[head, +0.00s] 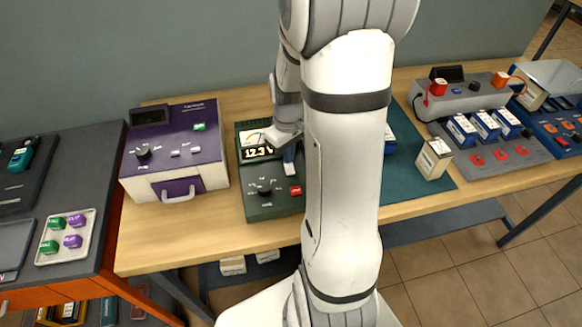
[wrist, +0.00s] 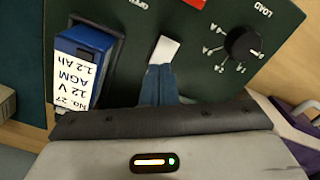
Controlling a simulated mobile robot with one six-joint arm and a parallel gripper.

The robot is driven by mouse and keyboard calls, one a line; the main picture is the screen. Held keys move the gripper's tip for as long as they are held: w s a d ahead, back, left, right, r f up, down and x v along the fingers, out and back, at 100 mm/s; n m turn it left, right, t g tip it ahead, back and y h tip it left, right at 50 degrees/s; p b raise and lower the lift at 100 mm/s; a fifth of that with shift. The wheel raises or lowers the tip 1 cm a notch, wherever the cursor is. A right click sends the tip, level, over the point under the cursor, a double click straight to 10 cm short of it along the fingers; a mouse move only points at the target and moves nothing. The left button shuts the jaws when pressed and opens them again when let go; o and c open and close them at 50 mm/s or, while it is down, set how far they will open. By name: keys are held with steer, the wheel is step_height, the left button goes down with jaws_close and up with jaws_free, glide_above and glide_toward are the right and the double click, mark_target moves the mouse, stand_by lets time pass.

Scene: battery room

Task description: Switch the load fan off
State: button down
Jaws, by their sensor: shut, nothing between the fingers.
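A dark green tester (head: 252,207) stands on the wooden bench, partly hidden behind my arm. Its display (head: 258,153) reads about 12.3, below a dial meter. A black knob (head: 264,187), marked LOAD in the wrist view (wrist: 242,44), and a red button (head: 295,190) are on its face. My gripper (head: 289,165) is over the tester. In the wrist view its blue fingers (wrist: 160,68) are shut and empty, with tips at a small white tab (wrist: 165,50). I cannot tell whether they touch. No fan label is readable.
A blue 12 V AGM battery (wrist: 78,70) sits close beside the fingers in the wrist view. A purple box (head: 175,150) stands left of the tester. A teal mat (head: 408,180) and a grey battery station (head: 490,155) lie to the right. Bare bench is in front.

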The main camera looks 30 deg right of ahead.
steer(key=shift+f+b, duration=0.8)
steer(key=shift+f, duration=0.15)
stand_by(0.8)
steer(key=shift+r, duration=0.1)
steer(key=shift+r+p, duration=2.65)
steer(key=shift+r, duration=0.8)
steer(key=s+a+r+m+t, duration=0.2)
steer(key=s+a+r+t, duration=0.1)
steer(key=s+a+r, duration=0.9)
step_height(320, 180, up, 2)
steer(key=shift+s+r+m, duration=0.1)
steer(key=shift+s+m, duration=0.25)
steer(key=shift+m, duration=0.05)
